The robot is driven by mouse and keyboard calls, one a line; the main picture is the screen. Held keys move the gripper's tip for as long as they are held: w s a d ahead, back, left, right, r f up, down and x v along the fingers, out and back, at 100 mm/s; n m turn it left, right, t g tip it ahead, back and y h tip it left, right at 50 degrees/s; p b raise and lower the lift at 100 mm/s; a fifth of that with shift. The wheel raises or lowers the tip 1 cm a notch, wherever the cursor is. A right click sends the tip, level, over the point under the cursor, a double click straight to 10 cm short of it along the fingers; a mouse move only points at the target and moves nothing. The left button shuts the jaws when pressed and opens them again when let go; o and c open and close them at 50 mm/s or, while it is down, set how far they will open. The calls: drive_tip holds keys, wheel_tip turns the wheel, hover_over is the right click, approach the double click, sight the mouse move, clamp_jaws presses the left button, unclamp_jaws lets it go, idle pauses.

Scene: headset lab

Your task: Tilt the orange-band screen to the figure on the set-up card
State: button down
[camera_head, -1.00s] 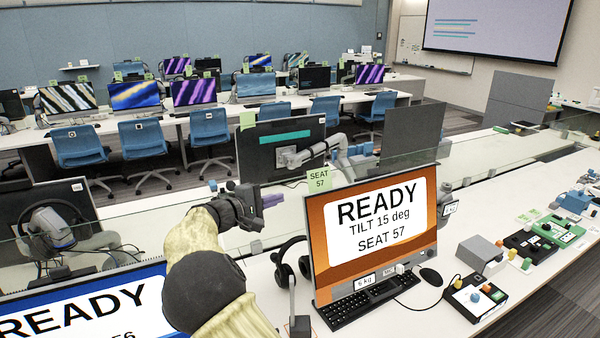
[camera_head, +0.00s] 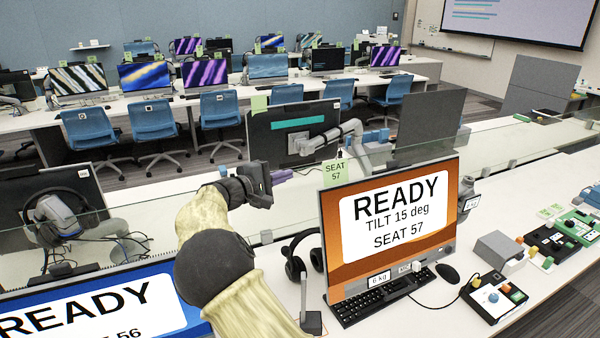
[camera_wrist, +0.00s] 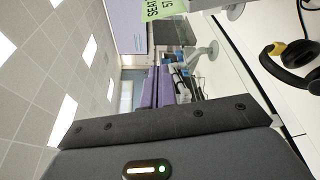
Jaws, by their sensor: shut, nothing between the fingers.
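The orange screen (camera_head: 350,274) stands upright on the desk, right of centre in the head view. It reads "READY, TILT 15 deg, SEAT 57". A green card (camera_head: 335,172) reading "SEAT 57" stands at its upper left corner; part of a green card (camera_wrist: 163,9) also shows at the top of the wrist view. No separate card with a tilt figure can be made out. My gripper (camera_head: 283,176) is left of the screen's upper left corner, above the desk, apart from the screen. Its purple fingers (camera_wrist: 156,88) are shut and empty. The screen's back is hidden.
A black headset (camera_head: 300,262) stands left of the orange screen; it also shows in the wrist view (camera_wrist: 290,65). A blue screen (camera_head: 90,310) is at the lower left. A keyboard (camera_head: 375,302) and mouse (camera_head: 447,275) lie in front. A glass divider runs behind the desk.

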drive_tip(key=w+d+p, duration=0.2)
drive_tip(key=d+p, duration=0.3)
drive_tip(key=d, duration=0.3)
drive_tip(key=shift+d, duration=0.25)
drive_tip(key=shift+w+d, duration=0.1)
idle(0.4)
